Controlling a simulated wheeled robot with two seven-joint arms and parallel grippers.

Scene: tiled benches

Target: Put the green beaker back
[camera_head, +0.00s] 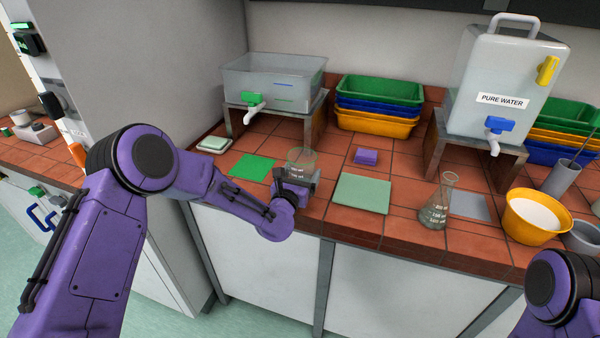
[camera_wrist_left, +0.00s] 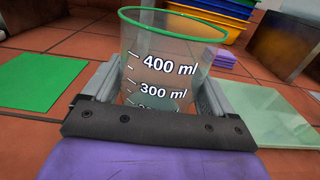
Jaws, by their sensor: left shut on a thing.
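The green-rimmed glass beaker (camera_head: 302,160) is upright between the fingers of my left gripper (camera_head: 297,180), near the front of the tiled bench. In the left wrist view the beaker (camera_wrist_left: 170,60) shows white volume marks, and the left gripper (camera_wrist_left: 150,100) is shut on it. Its base is hidden behind the gripper, so I cannot tell if it touches the bench. A flat green mat (camera_head: 252,167) lies to the left of the beaker; it also shows in the left wrist view (camera_wrist_left: 38,82). My right arm shows at the lower right, but its gripper is out of view.
A pale green mat (camera_head: 361,194) lies right of the beaker, with a purple sponge stack (camera_head: 366,157) behind. An Erlenmeyer flask (camera_head: 436,205) and a yellow bowl (camera_head: 535,217) stand further right. A clear tank (camera_head: 273,82) with a tap stands on a stand behind.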

